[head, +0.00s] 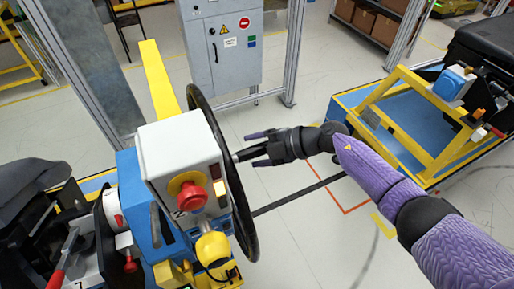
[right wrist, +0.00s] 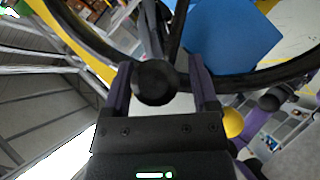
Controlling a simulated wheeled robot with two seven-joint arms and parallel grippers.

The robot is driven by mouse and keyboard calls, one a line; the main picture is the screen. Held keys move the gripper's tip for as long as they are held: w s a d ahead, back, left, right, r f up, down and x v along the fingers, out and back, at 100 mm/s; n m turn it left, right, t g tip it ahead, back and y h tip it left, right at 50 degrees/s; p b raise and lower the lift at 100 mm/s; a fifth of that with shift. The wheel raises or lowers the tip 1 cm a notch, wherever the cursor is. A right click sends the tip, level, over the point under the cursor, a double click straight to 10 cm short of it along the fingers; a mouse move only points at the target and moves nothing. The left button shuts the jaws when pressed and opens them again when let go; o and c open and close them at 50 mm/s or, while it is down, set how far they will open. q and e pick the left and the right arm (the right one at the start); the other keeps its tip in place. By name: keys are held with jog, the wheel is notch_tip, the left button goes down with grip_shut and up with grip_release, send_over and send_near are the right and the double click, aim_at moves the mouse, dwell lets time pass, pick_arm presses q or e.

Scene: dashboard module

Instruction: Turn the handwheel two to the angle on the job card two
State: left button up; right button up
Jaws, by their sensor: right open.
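The black handwheel (head: 250,222) stands nearly edge-on at the right side of a white-and-blue module (head: 165,150) marked with what looks like a 2. It shows as a dark rim (right wrist: 265,78) in the right wrist view. My right gripper (head: 248,149) is open at the wheel's right side, fingers pointing left toward it. In the right wrist view a round black knob (right wrist: 155,82) lies between its two spread fingers; contact cannot be told. No job card is readable. My left gripper does not show in the head view.
A red button on a yellow base (head: 189,195) is on the module's face, with a yellow rounded part (head: 212,248) below. A grey cabinet (head: 222,50) stands behind. A yellow-framed blue platform (head: 400,120) is at right. The floor between is clear.

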jog(key=v, duration=0.9)
jog(key=shift+d, duration=0.3)
jog(key=shift+s+r, duration=0.1)
jog(key=s+d+f+m+t+h+b, duration=0.1)
jog(key=d+f+m+t+h+b, duration=0.3)
jog(key=f, duration=0.8)
jog(key=s+f+m+t+b, duration=0.1)
jog(key=f+m+b, duration=0.6)
jog(key=f, duration=0.5)
jog(key=s+d+f+m+t+h+b, duration=0.1)
jog(key=f+m+t+h+b, duration=0.3)
jog(key=f, duration=0.9)
jog(key=s+d+f+m+g+h+b, duration=0.3)
jog(key=s+f+m+g+b, duration=0.4)
jog(key=s+f, duration=1.15)
jog(key=s+a+f+g+b, duration=0.1)
jog(key=s+f, duration=0.3)
jog(key=s, duration=0.4)
jog(key=s+a+f+m+g+h+b, duration=0.1)
jog(key=s+f+g+b, duration=0.2)
jog(key=s, duration=0.6)
jog(key=shift+f+m+g, duration=0.3)
jog(key=shift+f+g, duration=0.2)
